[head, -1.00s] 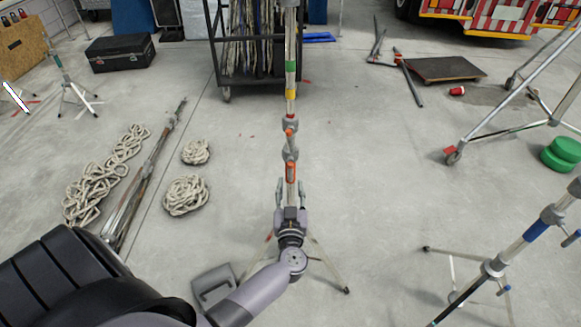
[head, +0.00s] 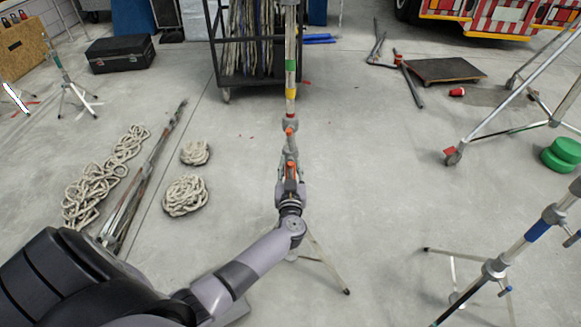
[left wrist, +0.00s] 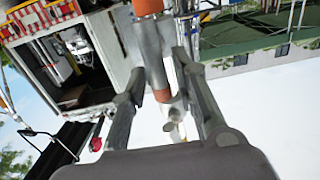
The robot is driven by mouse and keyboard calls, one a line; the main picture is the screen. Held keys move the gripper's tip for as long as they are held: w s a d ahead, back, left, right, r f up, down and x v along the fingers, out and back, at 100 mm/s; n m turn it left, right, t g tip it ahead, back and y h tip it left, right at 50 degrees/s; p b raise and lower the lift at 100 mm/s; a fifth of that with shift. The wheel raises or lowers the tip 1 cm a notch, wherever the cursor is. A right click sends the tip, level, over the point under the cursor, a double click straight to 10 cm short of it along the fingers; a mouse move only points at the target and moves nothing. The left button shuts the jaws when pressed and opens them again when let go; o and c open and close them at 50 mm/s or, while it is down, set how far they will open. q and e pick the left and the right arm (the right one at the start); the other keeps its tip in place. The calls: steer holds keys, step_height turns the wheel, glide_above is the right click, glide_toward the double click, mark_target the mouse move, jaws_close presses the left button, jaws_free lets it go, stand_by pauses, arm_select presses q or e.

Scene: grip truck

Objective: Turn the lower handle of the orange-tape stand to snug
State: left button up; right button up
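The orange-tape stand (head: 290,105) stands upright in the middle of the head view, its legs spread on the floor. Its upper orange handle (head: 289,131) shows clear above my gripper. The lower orange handle (head: 291,168) is partly hidden by my left gripper (head: 289,178), which is at its height. In the left wrist view, the spread fingers of my left gripper (left wrist: 159,68) have a grey metal part (left wrist: 152,50) of the stand between them, with orange above and below it. Contact cannot be told. My right gripper is not in view.
A blue-taped stand (head: 537,230) is at the lower right. Rope coils (head: 185,195) and a bundle of poles (head: 145,175) lie on the left. A wheeled rack (head: 250,80) stands behind the stand. The floor right of the stand is fairly clear.

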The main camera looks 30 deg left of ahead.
arm_select(q)
jaws_close()
stand_by(0.3)
steer(key=shift+n, duration=0.3)
steer(key=n, duration=0.1)
steer(key=n+p, duration=0.1)
steer(key=shift+s+a+n, duration=0.2)
steer(key=shift+n, duration=0.1)
steer(key=n+b, duration=0.1)
steer(key=n, duration=0.3)
steer(key=a+f+n+b, duration=0.1)
steer(key=n, duration=0.4)
steer(key=f+n+b, duration=0.1)
steer(key=n, duration=0.4)
steer(key=shift+s+a+f+b, duration=0.1)
steer(key=shift+s+a+b, duration=0.05)
steer(key=shift+s+b, duration=0.25)
steer(key=shift+n, duration=0.4)
